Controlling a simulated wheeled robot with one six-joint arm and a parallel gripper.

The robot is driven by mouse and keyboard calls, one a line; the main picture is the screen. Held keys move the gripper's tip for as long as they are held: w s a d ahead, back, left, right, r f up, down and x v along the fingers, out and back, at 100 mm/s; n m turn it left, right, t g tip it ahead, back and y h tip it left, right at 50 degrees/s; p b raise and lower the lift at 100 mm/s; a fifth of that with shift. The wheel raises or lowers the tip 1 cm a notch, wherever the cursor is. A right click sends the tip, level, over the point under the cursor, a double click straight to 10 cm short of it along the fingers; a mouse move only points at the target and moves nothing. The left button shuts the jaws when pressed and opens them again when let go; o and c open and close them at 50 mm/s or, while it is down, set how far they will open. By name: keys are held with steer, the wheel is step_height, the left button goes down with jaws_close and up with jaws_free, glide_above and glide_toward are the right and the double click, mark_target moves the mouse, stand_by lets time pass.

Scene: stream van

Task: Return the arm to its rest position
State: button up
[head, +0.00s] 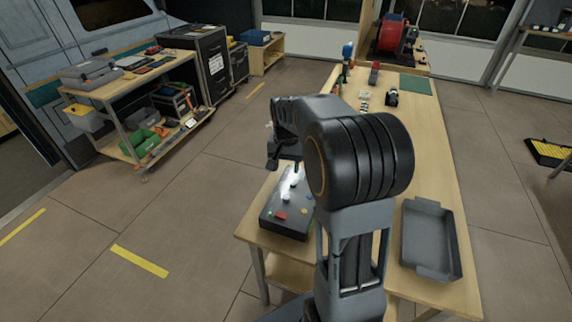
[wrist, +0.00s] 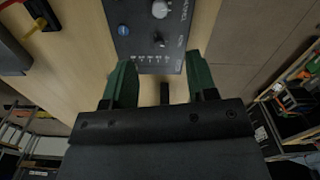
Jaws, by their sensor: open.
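My gripper (wrist: 160,82) shows in the wrist view with its two green fingers spread apart and nothing between them. In the head view my arm stands over the near end of the wooden table, and my gripper is largely hidden behind the arm's thick black joint. A dark control box (head: 283,229) with knobs and coloured buttons lies on the table just below my gripper. Its panel (wrist: 148,38) is ahead of the fingertips in the wrist view. I cannot tell the exact gap between them.
A grey tray (head: 430,240) lies at the table's right. Small items, a green mat (head: 415,84) and a red reel (head: 391,37) are at the far end. A loaded cart (head: 140,110) stands at left. The floor between cart and table is clear.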

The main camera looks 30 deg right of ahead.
stand_by(0.3)
steer(key=s+a+r+n+t, duration=0.1)
steer(key=s+a+n+t, duration=0.1)
steer(key=s+a, duration=0.3)
steer(key=s+a+r+n+t, duration=0.1)
steer(key=s+a+n, duration=0.3)
steer(key=s, duration=0.7)
steer(key=shift+a+r+n+t, duration=0.4)
steer(key=shift+r+n, duration=0.15)
steer(key=shift+n, duration=0.15)
steer(key=shift+d, duration=0.15)
